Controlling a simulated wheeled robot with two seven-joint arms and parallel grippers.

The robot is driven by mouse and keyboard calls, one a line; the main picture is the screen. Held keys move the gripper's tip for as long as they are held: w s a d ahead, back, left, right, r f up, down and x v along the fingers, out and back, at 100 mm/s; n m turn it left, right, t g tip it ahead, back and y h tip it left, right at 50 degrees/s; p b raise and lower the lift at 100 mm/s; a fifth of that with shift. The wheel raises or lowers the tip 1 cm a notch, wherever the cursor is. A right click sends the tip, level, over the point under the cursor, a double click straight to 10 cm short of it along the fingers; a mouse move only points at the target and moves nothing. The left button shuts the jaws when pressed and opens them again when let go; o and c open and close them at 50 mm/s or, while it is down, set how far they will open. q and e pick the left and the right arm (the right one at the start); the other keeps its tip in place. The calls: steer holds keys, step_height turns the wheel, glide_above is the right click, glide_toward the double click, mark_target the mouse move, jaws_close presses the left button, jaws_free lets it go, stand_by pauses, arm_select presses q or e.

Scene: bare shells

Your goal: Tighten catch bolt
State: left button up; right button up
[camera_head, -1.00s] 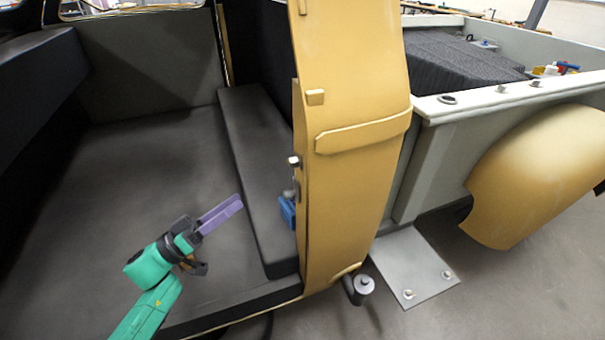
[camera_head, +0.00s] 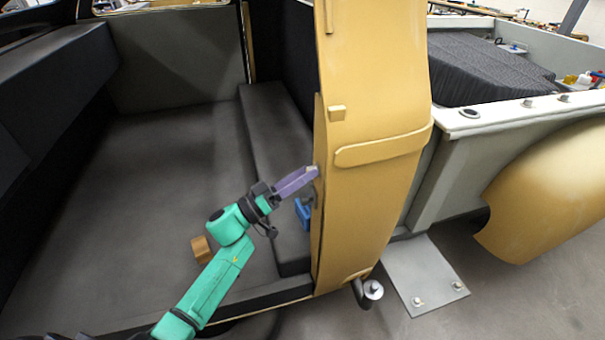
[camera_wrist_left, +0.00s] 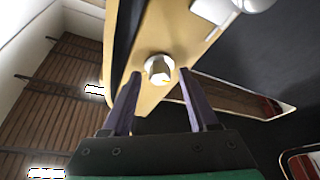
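The catch bolt (camera_wrist_left: 159,69) is a pale metal hex head on the narrow edge of the yellow door pillar (camera_head: 375,100). In the left wrist view it lies just beyond and between the two purple fingers of my left gripper (camera_wrist_left: 162,90), which are spread apart with nothing between them. In the head view my left gripper (camera_head: 315,171) reaches to the pillar's left edge, and its fingers hide the bolt. A silver catch part (camera_wrist_left: 235,8) sits near the bolt in the wrist view. My right gripper is not in view.
A blue object (camera_head: 303,213) sits just below the fingers beside the pillar. A brown block (camera_head: 201,249) lies on the dark vehicle floor (camera_head: 150,180). A dark bench (camera_head: 270,150) runs behind the gripper. A grey plate (camera_head: 425,275) lies outside on the right.

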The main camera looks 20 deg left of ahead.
arm_select(q)
jaws_close()
steer(key=shift+w+a+r+m+g+h+b, duration=0.1)
steer(key=shift+m+g+h+b, duration=0.25)
steer(key=shift+m+g+b, duration=3.65)
steer(key=shift+w+a+r+m+g+h+b, duration=0.25)
steer(key=shift+m+b, duration=2.2)
steer(key=shift+m, duration=4.15)
steer(key=shift+d+f+m+g+h+b, duration=0.15)
steer(key=shift+m+g+h+b, duration=0.25)
steer(key=shift+m+g+b, duration=2.65)
steer(key=m+t, duration=0.2)
steer(key=m, duration=0.2)
steer(key=shift+m, duration=0.35)
